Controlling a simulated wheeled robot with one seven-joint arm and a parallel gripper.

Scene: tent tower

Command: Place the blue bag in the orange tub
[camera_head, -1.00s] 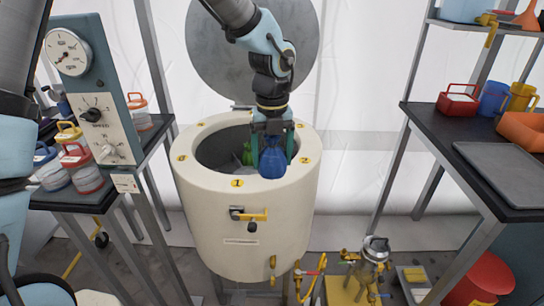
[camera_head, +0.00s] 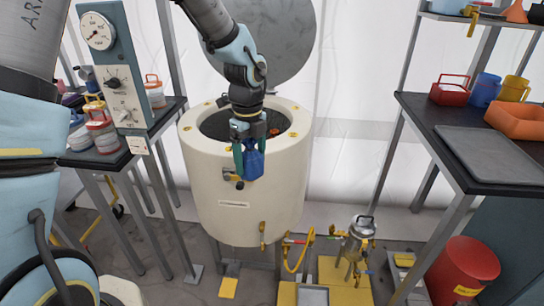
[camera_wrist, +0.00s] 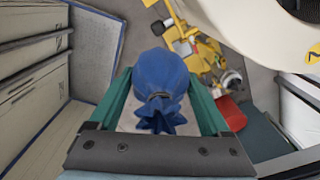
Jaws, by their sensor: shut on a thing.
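My gripper (camera_head: 249,157) is shut on the blue bag (camera_head: 252,166), in front of the near rim of the large cream vat. In the wrist view the bag (camera_wrist: 161,80) sits between my green fingers (camera_wrist: 160,105), its gathered neck towards the palm. The orange tub (camera_head: 517,121) rests on the dark table at the right, well apart from my gripper. Its inside is only partly seen at the picture's edge.
The cream vat (camera_head: 246,205) stands open, its round lid (camera_head: 262,45) raised behind. On the right table (camera_head: 450,118) are a grey tray (camera_head: 490,155), a red carrier (camera_head: 449,92), a blue jug (camera_head: 485,90) and a yellow jug (camera_head: 514,88). A red bin (camera_head: 463,268) and metal canister (camera_head: 358,238) stand below.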

